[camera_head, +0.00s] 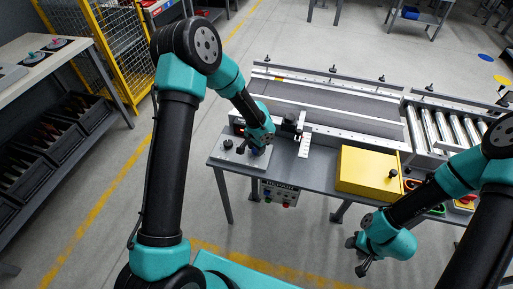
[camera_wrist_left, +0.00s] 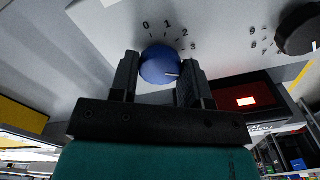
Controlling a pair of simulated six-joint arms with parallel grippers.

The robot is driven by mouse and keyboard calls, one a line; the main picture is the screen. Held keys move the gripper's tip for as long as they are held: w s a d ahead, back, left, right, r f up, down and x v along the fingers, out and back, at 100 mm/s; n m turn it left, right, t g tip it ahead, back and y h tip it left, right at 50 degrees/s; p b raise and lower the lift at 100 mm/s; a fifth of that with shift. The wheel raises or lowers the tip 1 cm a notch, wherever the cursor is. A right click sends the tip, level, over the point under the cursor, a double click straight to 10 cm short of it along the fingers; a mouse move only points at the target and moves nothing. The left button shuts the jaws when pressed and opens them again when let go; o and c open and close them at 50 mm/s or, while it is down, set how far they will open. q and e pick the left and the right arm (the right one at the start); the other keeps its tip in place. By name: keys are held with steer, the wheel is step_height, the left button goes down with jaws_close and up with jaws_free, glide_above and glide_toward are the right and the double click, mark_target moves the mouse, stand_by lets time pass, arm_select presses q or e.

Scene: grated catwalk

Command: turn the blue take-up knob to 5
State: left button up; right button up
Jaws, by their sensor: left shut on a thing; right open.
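The blue take-up knob (camera_wrist_left: 158,66) sits on a pale panel (camera_wrist_left: 95,28) between the fingers of my left gripper (camera_wrist_left: 158,76), which is shut on it. The numbers 0, 1, 2 and 3 show around the knob; numbers past 3 are hidden by the finger, so I cannot read the setting. In the head view my left gripper (camera_head: 254,148) is down at the panel. My right gripper (camera_head: 360,258) is open and empty, in front of the bench.
A black knob (camera_wrist_left: 304,30) with its own numbers is beside the blue one. A dark box with a lit red display (camera_wrist_left: 246,101) is close to the right finger. A yellow box (camera_head: 366,170) stands on the bench, with a conveyor (camera_head: 350,100) behind.

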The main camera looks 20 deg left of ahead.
arm_select(q)
steer(key=shift+m, duration=3)
steer(key=o, duration=0.9)
step_height(320, 180, up, 18)
steer(key=shift+f, duration=0.25)
steer(key=shift+f, duration=0.1)
